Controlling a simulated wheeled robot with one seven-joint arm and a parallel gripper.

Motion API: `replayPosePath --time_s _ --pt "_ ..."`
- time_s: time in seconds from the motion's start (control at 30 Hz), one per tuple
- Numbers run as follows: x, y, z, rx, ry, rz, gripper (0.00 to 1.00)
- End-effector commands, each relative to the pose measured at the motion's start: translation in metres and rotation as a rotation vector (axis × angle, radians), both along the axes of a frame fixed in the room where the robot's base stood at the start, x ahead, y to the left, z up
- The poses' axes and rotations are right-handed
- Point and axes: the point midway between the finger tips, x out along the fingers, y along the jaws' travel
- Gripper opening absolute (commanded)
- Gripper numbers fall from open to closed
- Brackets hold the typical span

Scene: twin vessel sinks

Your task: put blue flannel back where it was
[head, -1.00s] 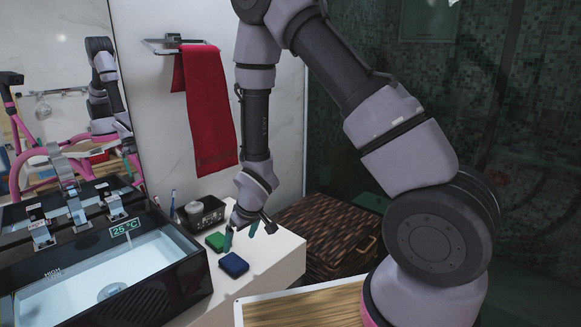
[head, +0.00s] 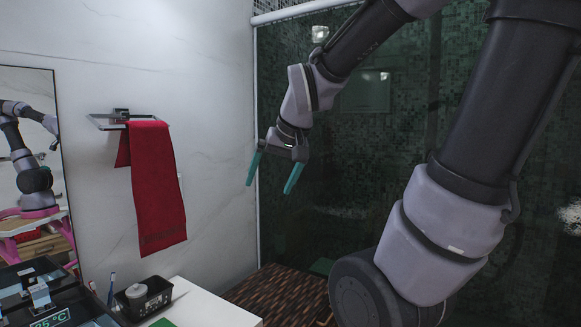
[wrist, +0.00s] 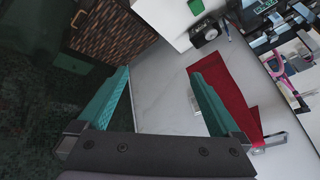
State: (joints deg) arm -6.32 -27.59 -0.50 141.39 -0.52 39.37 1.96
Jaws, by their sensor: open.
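My gripper (head: 270,186) is open and empty, raised in front of the dark tiled glass, to the right of the red towel. Its teal fingers point down and are spread apart, and they also frame the wrist view (wrist: 160,76). The blue flannel is not visible in either current view. A green folded cloth (head: 163,323) shows only as a sliver at the bottom edge of the head view, on the white counter (head: 205,308). The green cloth also shows at the top of the wrist view (wrist: 196,7).
A red towel (head: 158,190) hangs from a metal wall rail (head: 105,124). A black holder (head: 150,302) stands on the counter beside toothbrushes. A brown woven hamper (head: 272,290) stands right of the counter. A mirror (head: 30,140) is at left. Space around my gripper is clear.

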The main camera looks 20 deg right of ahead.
Motion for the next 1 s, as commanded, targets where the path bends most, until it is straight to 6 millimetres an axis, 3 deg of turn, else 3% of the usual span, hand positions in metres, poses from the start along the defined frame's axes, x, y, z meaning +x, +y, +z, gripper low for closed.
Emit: replayPosePath --time_s 0.1,0.3,1.0 --pt "-0.036 -0.012 0.025 0.047 -0.026 -0.063 1.00" --pt "-0.069 -0.016 0.039 0.090 -0.037 -0.108 1.00" --pt "-0.072 -0.016 0.040 0.095 -0.036 -0.112 1.00"
